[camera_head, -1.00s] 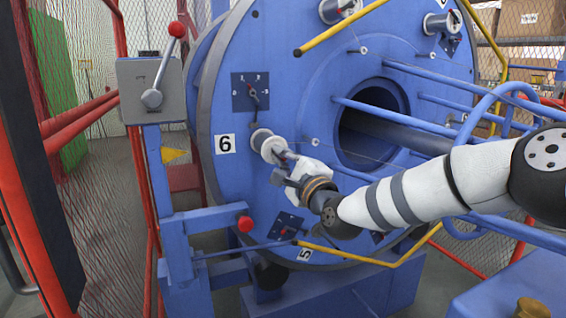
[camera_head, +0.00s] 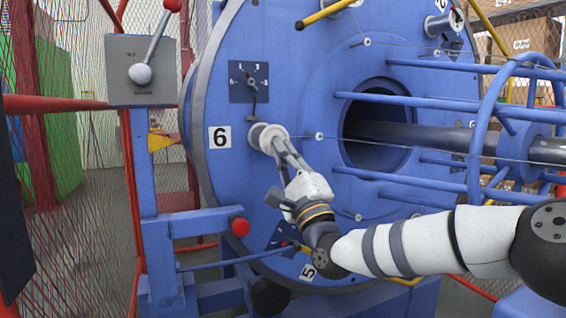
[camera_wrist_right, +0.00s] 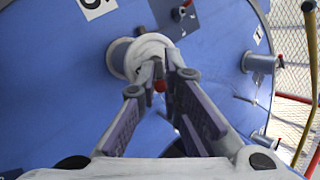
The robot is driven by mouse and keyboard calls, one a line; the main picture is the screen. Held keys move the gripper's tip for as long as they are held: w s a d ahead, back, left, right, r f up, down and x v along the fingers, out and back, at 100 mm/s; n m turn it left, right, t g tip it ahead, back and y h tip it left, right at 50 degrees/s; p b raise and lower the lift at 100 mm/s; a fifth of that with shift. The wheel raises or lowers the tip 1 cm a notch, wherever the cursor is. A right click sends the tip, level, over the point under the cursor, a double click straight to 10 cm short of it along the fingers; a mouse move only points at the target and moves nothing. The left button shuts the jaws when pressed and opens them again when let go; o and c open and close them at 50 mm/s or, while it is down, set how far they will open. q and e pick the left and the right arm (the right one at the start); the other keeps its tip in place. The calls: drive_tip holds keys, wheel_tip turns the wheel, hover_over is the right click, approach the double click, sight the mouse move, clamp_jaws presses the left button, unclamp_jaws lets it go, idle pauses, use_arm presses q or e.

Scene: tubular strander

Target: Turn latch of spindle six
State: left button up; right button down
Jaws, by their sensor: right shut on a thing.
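Spindle six (camera_head: 256,133) is a pale short cylinder on the blue disc, right of the black-on-white 6 label (camera_head: 220,137). It also shows in the wrist view (camera_wrist_right: 121,58). My right gripper (camera_head: 275,142) reaches it from the lower right. In the wrist view my right gripper (camera_wrist_right: 164,72) has its fingertips together at the spindle's front, around a small part with a red tip (camera_wrist_right: 159,86). I take this part for the latch; the fingers hide most of it. My left gripper is not in view.
A grey lever box (camera_head: 140,90) and a red knob (camera_head: 240,227) stand to the left. Blue tubes (camera_head: 430,104) run along the right. A thin wire passes beside the spindle.

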drive_tip(key=c, duration=1.7)
unclamp_jaws()
drive_tip(key=v, duration=1.2)
